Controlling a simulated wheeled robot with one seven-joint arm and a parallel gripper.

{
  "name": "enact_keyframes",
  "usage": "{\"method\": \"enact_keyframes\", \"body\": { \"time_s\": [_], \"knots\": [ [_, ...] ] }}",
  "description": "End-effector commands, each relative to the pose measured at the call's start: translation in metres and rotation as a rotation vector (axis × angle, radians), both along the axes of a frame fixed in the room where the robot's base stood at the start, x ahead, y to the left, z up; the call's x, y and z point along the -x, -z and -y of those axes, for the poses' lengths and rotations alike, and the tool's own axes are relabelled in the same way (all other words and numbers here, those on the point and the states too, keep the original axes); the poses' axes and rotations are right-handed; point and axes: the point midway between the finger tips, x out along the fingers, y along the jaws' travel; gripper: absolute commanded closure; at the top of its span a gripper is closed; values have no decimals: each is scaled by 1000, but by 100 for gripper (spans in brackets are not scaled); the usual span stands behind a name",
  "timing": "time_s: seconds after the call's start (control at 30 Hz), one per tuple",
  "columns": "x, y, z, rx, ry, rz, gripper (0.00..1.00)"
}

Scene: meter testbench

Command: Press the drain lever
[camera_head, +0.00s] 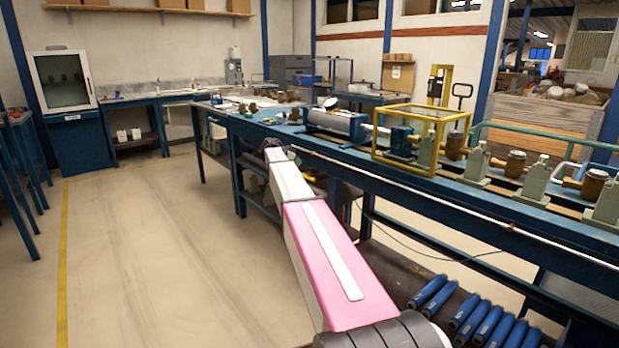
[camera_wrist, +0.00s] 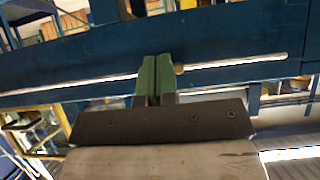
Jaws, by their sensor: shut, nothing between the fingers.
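My gripper (camera_wrist: 156,62) shows in the wrist view as two green fingers close together. It is shut and empty, in front of the blue bench side. A long pale rod (camera_wrist: 235,63) runs along the bench on both sides of the fingers. A small brownish round piece (camera_wrist: 180,69) sits on the rod just right of the fingertips; I cannot tell whether they touch or whether it is the drain lever. In the head view my arm reaches to the front edge of the blue test bench (camera_head: 420,215), where the pale rod (camera_head: 400,226) also shows. The fingers are not clear there.
Meters and green clamps (camera_head: 475,163) line the bench top, with a yellow frame (camera_head: 408,142) and a grey cylinder (camera_head: 335,122) farther along. Several blue-handled items (camera_head: 468,310) lie on a lower shelf at right. The floor (camera_head: 150,250) at left is clear.

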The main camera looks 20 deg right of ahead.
Motion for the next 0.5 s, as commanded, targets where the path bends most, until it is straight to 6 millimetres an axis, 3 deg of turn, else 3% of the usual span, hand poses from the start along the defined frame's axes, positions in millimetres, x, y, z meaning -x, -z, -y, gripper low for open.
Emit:
{"method": "enact_keyframes", "body": {
  "time_s": [0.27,0.5],
  "knots": [
    [-5,8,10,-1,-1,-1,100],
    [-17,31,43,-1,0,-3,100]
  ]
}}
